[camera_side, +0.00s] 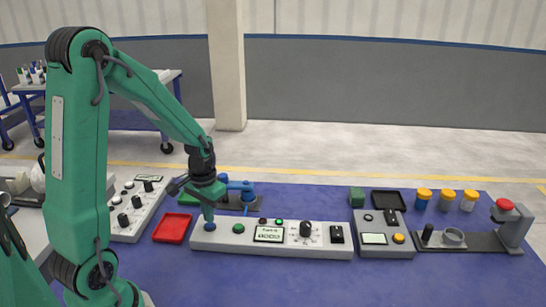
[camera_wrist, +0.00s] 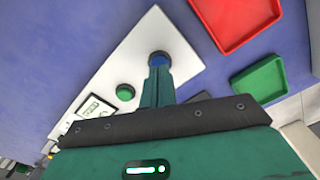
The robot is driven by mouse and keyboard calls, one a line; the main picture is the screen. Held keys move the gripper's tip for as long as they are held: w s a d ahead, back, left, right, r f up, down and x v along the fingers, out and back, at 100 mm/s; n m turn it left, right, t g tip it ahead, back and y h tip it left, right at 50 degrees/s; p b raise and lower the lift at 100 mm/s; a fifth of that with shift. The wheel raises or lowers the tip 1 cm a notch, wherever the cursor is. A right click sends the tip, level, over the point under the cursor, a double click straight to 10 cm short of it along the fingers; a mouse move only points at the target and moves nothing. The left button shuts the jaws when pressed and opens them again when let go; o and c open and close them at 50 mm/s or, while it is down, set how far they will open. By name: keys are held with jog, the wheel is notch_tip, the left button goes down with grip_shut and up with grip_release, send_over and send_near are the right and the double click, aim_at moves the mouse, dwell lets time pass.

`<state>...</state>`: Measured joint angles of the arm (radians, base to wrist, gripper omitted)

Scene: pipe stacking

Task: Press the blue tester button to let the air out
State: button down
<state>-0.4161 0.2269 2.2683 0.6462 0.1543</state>
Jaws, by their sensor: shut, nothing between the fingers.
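The tester is a long white box (camera_side: 275,242) on the blue table, with a display, a dark knob and a switch on its top. Its blue button (camera_side: 210,227) is at the left end, beside a green button (camera_side: 239,229). In the wrist view the blue button (camera_wrist: 159,59) shows right at my fingertips, partly hidden by them. My gripper (camera_side: 208,219) is shut and empty, pointing down over the blue button. The tips look to be at or on it; I cannot tell whether it is pressed down. The green button also shows in the wrist view (camera_wrist: 125,92).
A red tray (camera_side: 173,228) lies left of the tester and a green tray (camera_wrist: 259,82) near it. A blue clamp-like fixture (camera_side: 238,188) stands behind. A second panel (camera_side: 140,210) is at left. A smaller box (camera_side: 383,238), capped jars (camera_side: 446,199) and a red-topped station (camera_side: 505,205) are at right.

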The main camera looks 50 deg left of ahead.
aim_at(211, 225)
jog(key=shift+r, duration=2.75)
jog(key=s+d+r+m+t, duration=0.3)
jog(key=s+d+r+t, duration=0.2)
jog(key=d+r, duration=0.8)
jog(key=shift+s+d+r+t, duration=0.2)
jog(key=shift+s+d+t, duration=0.1)
jog(key=shift+s, duration=1.2)
